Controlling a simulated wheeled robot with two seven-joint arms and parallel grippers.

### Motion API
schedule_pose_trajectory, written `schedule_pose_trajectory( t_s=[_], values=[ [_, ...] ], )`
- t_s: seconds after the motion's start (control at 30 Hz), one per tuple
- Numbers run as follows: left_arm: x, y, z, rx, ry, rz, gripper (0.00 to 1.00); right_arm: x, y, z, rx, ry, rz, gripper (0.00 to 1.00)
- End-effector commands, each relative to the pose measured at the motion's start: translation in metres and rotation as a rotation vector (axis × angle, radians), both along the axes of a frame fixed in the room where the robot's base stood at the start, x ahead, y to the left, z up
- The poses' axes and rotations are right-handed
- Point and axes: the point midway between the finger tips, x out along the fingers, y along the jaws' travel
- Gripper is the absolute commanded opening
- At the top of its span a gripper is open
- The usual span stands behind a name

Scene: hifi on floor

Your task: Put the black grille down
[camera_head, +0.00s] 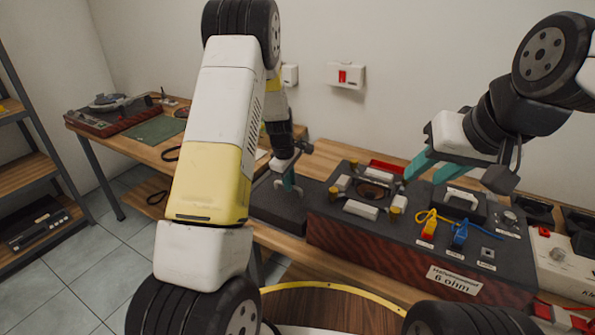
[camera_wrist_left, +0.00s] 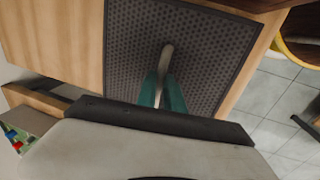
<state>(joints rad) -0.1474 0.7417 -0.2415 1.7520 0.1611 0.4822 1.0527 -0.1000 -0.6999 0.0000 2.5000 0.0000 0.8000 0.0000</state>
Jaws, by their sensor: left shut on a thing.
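The black grille (camera_wrist_left: 130,40) is a dark perforated panel with a curved grey handle (camera_wrist_left: 166,58) in its middle. In the head view the grille (camera_head: 290,212) is flat at the left side of the speaker box (camera_head: 400,257), over the wooden bench. My left gripper (camera_head: 288,183) points down at it, and its teal fingers (camera_wrist_left: 163,92) are shut on the handle. I cannot tell whether the grille touches the bench. My right gripper (camera_head: 428,172) is open and empty above the box's top, its teal fingers apart.
The box top holds a round opening with small blocks around it, a yellow plug (camera_head: 429,229) and a blue plug (camera_head: 460,234). A white device (camera_head: 562,265) stands at the right. A side table (camera_head: 140,134) with a turntable is at the left.

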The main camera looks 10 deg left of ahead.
Motion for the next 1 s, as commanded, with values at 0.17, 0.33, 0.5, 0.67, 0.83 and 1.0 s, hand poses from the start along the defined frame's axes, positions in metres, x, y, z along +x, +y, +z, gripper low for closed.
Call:
schedule_pose_trajectory(
  t_s=[0.17,0.33,0.5,0.67,0.83,1.0],
  values=[
    [0.001,0.000,0.001,-0.001,-0.003,-0.001,0.00,0.000,0.000,0.000,0.000,0.000,0.000,0.36],
    [0.001,0.000,-0.001,-0.001,-0.002,0.000,0.22,0.000,0.000,0.000,0.000,0.000,0.000,0.36],
    [0.001,-0.001,-0.001,-0.001,-0.002,-0.001,0.34,0.000,0.000,0.000,0.000,0.000,0.000,0.36],
    [0.001,-0.001,-0.001,-0.001,-0.002,-0.001,0.34,0.000,0.000,0.000,0.000,0.000,0.000,0.36],
    [0.000,0.000,0.009,0.000,-0.003,-0.002,0.34,0.000,0.000,0.000,0.000,0.000,0.000,0.36],
    [-0.005,0.002,0.040,0.000,-0.007,-0.002,0.34,0.000,0.000,0.000,0.000,0.000,0.000,0.36]
  ],
)
